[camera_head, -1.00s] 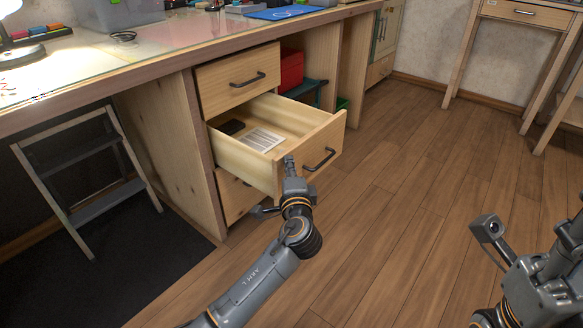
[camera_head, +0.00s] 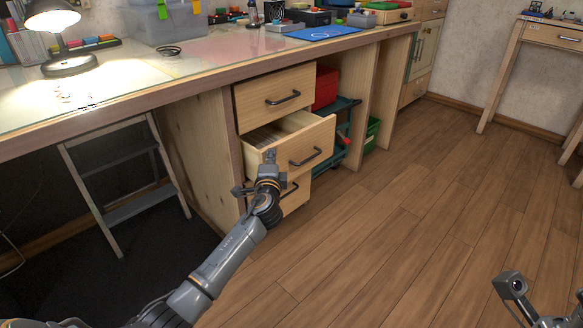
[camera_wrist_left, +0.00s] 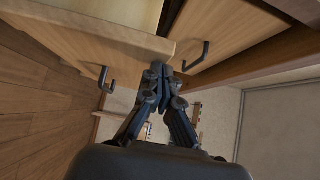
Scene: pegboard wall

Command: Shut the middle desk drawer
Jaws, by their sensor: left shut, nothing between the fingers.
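The middle desk drawer (camera_head: 292,144) is partly open, its wooden front standing out from the desk and its inside partly visible. Its dark handle (camera_head: 305,158) is on the front. My left gripper (camera_head: 269,155) is shut and empty at the left part of this drawer front; contact is hard to tell. In the left wrist view, the closed fingers (camera_wrist_left: 158,70) are close to a wooden drawer front (camera_wrist_left: 85,47). The top drawer (camera_head: 275,98) is closed. The bottom drawer (camera_head: 296,195) is partly hidden behind my left arm. My right gripper's fingers are out of view.
The desktop (camera_head: 215,66) holds a lit lamp (camera_head: 62,38) and a grey bin (camera_head: 160,22). A step stool (camera_head: 125,185) stands under the desk at left. A red box (camera_head: 326,86) and green bin (camera_head: 372,135) are right of the drawers. The floor (camera_head: 420,215) is clear.

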